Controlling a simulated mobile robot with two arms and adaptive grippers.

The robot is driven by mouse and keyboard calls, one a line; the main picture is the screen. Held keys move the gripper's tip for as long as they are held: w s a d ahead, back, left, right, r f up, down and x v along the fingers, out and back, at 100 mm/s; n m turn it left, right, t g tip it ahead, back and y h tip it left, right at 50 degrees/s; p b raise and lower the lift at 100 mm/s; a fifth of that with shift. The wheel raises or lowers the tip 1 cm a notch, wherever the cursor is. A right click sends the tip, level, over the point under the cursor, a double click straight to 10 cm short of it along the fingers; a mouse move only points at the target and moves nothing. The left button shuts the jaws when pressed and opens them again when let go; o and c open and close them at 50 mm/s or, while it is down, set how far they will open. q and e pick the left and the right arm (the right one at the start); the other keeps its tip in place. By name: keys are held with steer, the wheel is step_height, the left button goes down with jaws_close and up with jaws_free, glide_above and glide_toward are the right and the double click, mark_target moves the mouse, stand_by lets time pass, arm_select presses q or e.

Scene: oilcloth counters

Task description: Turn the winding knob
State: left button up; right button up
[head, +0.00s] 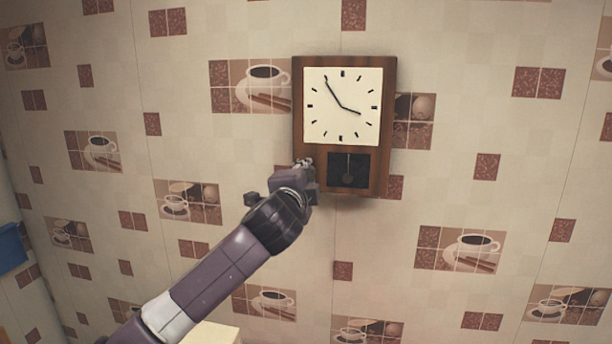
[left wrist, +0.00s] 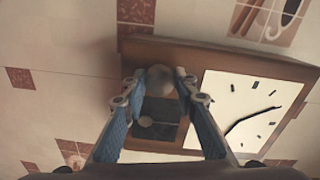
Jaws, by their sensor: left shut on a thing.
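A wooden wall clock (head: 385,130) with a cream square face (head: 355,90) and black hands hangs on the wall. A dark pendulum window (head: 336,162) sits below the face. My left gripper (head: 303,164) reaches up to the clock's lower left side. In the left wrist view the clock (left wrist: 225,57) appears turned sideways, and a round grey winding knob (left wrist: 160,80) lies between the two fingertips of my left gripper (left wrist: 158,87). The gripper is shut on the knob. My right gripper is not in view.
The wall (head: 440,205) is tiled with coffee-cup and brown-square patterns and is clear around the clock. A blue object (head: 10,248) shows at the far left edge. A pale yellowish block-like thing (head: 212,334) shows at the bottom, partly behind my arm.

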arm_select(q)
steer(key=shift+f, duration=0.1)
stand_by(0.3)
steer(key=o, duration=1.2)
steer(key=shift+s, duration=0.2)
steer(key=s, duration=0.3)
steer(key=s+a, duration=0.1)
steer(key=s, duration=0.3)
steer(key=s+a, duration=0.1)
steer(key=s, duration=0.3)
steer(key=shift+s+a+r, duration=0.15)
steer(key=shift+s+r, duration=0.05)
steer(key=shift+s, duration=0.05)
